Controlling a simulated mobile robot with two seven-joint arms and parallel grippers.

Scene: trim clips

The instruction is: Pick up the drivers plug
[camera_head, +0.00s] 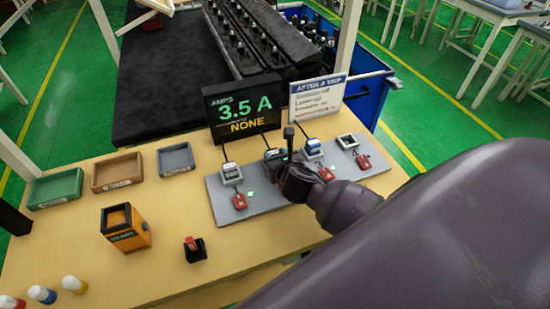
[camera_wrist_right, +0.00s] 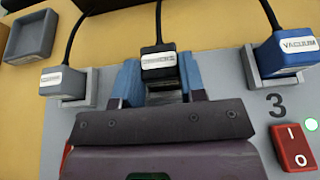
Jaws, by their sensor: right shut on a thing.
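The drivers plug is a black plug (camera_wrist_right: 158,62) with a white label and a black cord, between the blue fingers of my right gripper (camera_wrist_right: 160,80) in the right wrist view. The fingers are shut on its sides. A grey socket shows just below it, and I cannot tell whether the plug is seated or slightly raised. In the head view my right gripper (camera_head: 285,165) is over the second place of the grey power strip (camera_head: 262,200), partly covering the plug (camera_head: 272,155). My left gripper is not in view.
A grey plug (camera_head: 231,172) and a blue vacuum plug (camera_head: 312,147) stand on either side. Red switches line the strip's front. A display (camera_head: 242,108) reading 3.5 A and a sign (camera_head: 318,97) stand behind.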

